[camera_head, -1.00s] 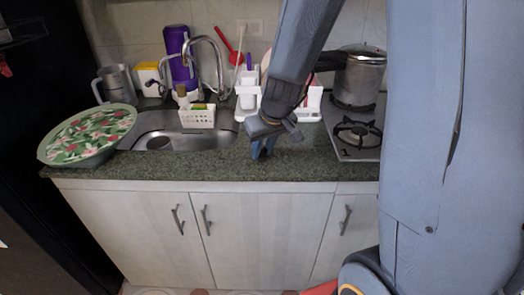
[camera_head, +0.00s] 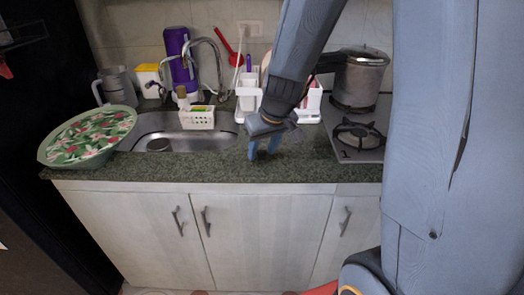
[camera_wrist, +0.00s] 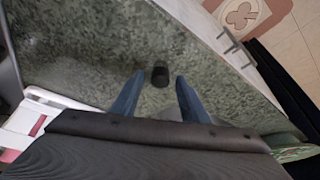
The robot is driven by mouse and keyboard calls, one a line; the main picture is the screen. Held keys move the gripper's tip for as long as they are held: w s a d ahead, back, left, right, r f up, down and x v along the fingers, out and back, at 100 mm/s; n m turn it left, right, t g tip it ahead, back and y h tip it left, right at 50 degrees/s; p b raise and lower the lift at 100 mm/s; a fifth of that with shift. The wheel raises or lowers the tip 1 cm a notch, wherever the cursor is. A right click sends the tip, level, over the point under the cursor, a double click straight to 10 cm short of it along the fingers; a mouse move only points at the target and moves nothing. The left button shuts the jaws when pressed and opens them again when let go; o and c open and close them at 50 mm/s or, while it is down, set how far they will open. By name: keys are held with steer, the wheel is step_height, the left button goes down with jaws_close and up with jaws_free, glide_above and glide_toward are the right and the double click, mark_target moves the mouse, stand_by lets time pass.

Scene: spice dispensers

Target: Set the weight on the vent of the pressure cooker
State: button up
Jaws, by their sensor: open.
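A small dark cylinder, which looks like the weight (camera_wrist: 160,76), stands on the green stone counter in the wrist view. It lies just beyond my fingertips, roughly midway between their lines. My gripper (camera_head: 264,152) is open and empty, pointing down close over the counter; its two blue fingers also show in the wrist view (camera_wrist: 155,92). I cannot make out the weight in the head view.
A white dish rack (camera_head: 248,97) stands behind my gripper. The stove's front burner (camera_head: 356,136) is empty. The sink (camera_head: 165,142), a white basket (camera_head: 197,118) and a patterned green bowl (camera_head: 88,135) are to the left. The counter's front edge is close to my gripper.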

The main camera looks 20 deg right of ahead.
steer(key=a+v, duration=0.1)
steer(key=v, duration=0.9)
steer(key=s+f+m+g, duration=0.1)
steer(key=s+f+g, duration=0.2)
steer(key=s+f, duration=0.6)
steer(key=s, duration=0.4)
steer(key=shift+d+f+m+g+h, duration=0.2)
steer(key=shift+f+m+g+h, duration=0.1)
steer(key=shift+f+m, duration=0.1)
steer(key=shift+s, duration=0.1)
steer(key=shift+c, duration=0.4)
